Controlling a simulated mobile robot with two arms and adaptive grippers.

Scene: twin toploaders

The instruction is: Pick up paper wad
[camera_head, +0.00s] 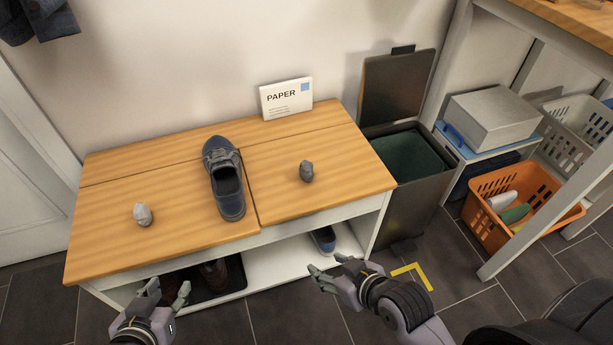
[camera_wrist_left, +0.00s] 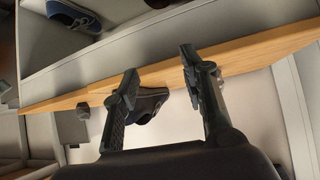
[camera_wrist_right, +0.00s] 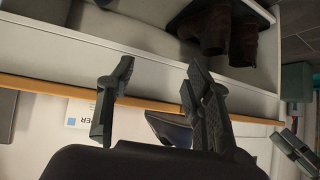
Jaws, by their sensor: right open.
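Two small crumpled lumps lie on the wooden bench top (camera_head: 285,210). A pale grey lump (camera_head: 143,214), looking like a paper wad, is at the left; a darker grey lump (camera_head: 306,171) is right of the shoe. I cannot tell their material for certain. A dark lump (camera_wrist_left: 82,110) also shows in the left wrist view. My left gripper (camera_head: 168,291) is open and empty in front of the bench, below and right of the pale lump. My right gripper (camera_head: 328,272) is open and empty before the bench's right part. Neither touches a lump.
A dark blue shoe (camera_head: 225,180) stands between the lumps. A PAPER sign (camera_head: 286,98) leans on the wall. An open-lidded bin (camera_head: 412,180) stands beside the bench's right end. More shoes (camera_head: 324,239) sit on the shelf below. An orange basket (camera_head: 493,222) is farther right.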

